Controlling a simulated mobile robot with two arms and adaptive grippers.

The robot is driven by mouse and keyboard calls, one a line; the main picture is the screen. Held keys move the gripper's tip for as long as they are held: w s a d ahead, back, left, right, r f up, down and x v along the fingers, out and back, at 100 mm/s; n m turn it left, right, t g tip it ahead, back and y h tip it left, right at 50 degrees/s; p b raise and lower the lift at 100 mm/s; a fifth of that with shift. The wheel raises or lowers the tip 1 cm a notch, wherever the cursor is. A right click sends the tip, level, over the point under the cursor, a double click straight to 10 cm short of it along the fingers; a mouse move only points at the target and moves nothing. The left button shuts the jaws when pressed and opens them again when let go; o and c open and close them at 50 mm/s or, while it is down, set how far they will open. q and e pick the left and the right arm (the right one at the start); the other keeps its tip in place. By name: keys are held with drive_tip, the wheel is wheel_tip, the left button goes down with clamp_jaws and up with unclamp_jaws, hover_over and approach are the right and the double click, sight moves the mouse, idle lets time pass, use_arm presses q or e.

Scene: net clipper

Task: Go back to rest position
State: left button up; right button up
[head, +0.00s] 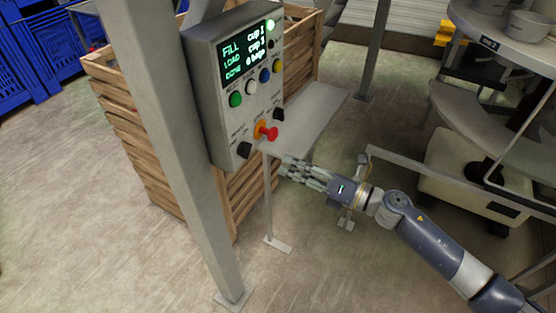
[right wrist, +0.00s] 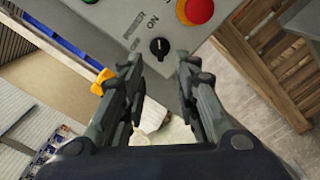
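My right gripper (head: 287,168) is just below and in front of the grey control box (head: 205,85). In the right wrist view my right gripper (right wrist: 158,75) has its two fingers apart with nothing between them. A black rotary knob (right wrist: 159,47) marked ON shows just beyond the fingertips, apart from them. A red button (right wrist: 196,10) is above and right of it. In the head view the red button (head: 267,132) sits low on the box, near the gripper. My left gripper is not in view.
A grey post (head: 170,130) stands left of the box. A slatted wooden crate (head: 130,120) is behind it. A grey ledge (head: 312,115) lies behind the gripper. Blue crates (head: 50,45) are at the far left, and a round grey table (head: 520,50) is at the right. The left floor is clear.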

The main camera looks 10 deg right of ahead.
drive_tip(key=shift+s+d, duration=0.3)
drive_tip(key=shift+d, duration=0.1)
drive_tip(key=d+f+m+t+h, duration=0.1)
drive_tip(key=d+f+m+h, duration=0.25)
drive_tip(key=f+m, duration=0.4)
drive_tip(key=w+d+f+m+t+h+b, duration=0.15)
drive_tip(key=d+f+m, duration=0.25)
drive_tip(key=f, duration=0.6)
drive_tip(key=d+f+m+h, duration=0.4)
drive_tip(key=f+m, duration=0.2)
drive_tip(key=f, duration=0.2)
drive_tip(key=s+d+f+m+g+h, duration=0.1)
drive_tip(key=s+d+f+m, duration=0.15)
drive_tip(key=f, duration=0.35)
drive_tip(key=s+d+f+m+g+h, duration=0.1)
drive_tip(key=s+f+m+h, duration=0.1)
drive_tip(key=s+f, duration=0.25)
drive_tip(key=s+d+f+m+g+h, duration=0.2)
drive_tip(key=s+f+m+g, duration=0.45)
drive_tip(key=s+f, duration=1.15)
drive_tip(key=s+a+f+m+g, duration=0.1)
drive_tip(key=s+a+f+m, duration=0.1)
drive_tip(key=s, duration=0.9)
drive_tip(key=s+a+f+m+g+b, duration=0.1)
drive_tip(key=s+f+m, duration=0.3)
drive_tip(key=s, duration=0.8)
drive_tip(key=shift+a+f+m+g+h, duration=0.3)
drive_tip(key=shift+a+f+m+g, duration=0.1)
drive_tip(key=shift+f+g, duration=0.35)
